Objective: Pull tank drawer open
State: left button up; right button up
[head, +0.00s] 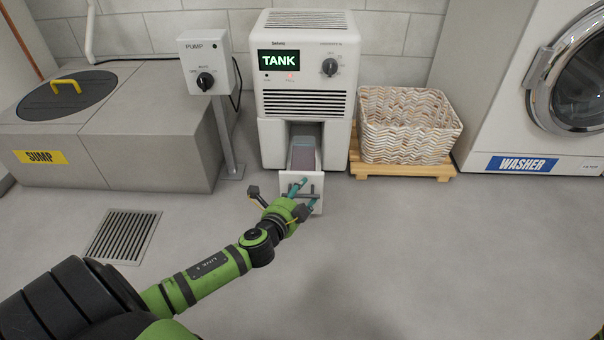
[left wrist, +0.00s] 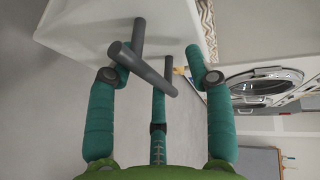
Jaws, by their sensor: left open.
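The white machine (head: 306,75) with a lit TANK display stands against the back wall. Its tank drawer (head: 316,178) sticks out of the lower front, partly open, with a bluish-grey tank (head: 303,157) visible behind the front panel. A dark bar handle is on the panel; it shows as a grey bar (left wrist: 142,68) in the left wrist view, beside the white drawer front (left wrist: 75,22). My left gripper (head: 304,195) is at the handle. Its teal fingers are open, one on each side of the bar. I cannot tell whether they touch it. My right gripper is out of view.
A pump switch box (head: 207,62) on a post and a grey sump (head: 140,135) stand left. A woven basket (head: 408,125) on a wooden pallet (head: 400,169) and a washer (head: 540,85) stand right. A floor drain (head: 124,236) lies front left. Floor before the drawer is clear.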

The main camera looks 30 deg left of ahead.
pick_arm(q)
notch_tip(320, 180, up, 9)
jog(key=w+t, duration=0.1)
jog(key=shift+w+a, duration=0.15)
jog(key=shift+a, duration=0.15)
jog(key=shift+g, duration=0.9)
jog(key=f, duration=0.2)
jog(key=s+f, duration=0.1)
jog(key=f, duration=0.1)
jog(key=s+d+f, duration=0.1)
jog(key=f, duration=0.2)
jog(key=shift+s+r, duration=0.1)
jog(key=shift+r, duration=0.25)
jog(key=s+d+p, duration=0.1)
jog(key=s+p, duration=0.2)
jog(key=s, duration=0.5)
jog(key=shift+d+r, duration=0.2)
jog(key=shift+r, duration=0.1)
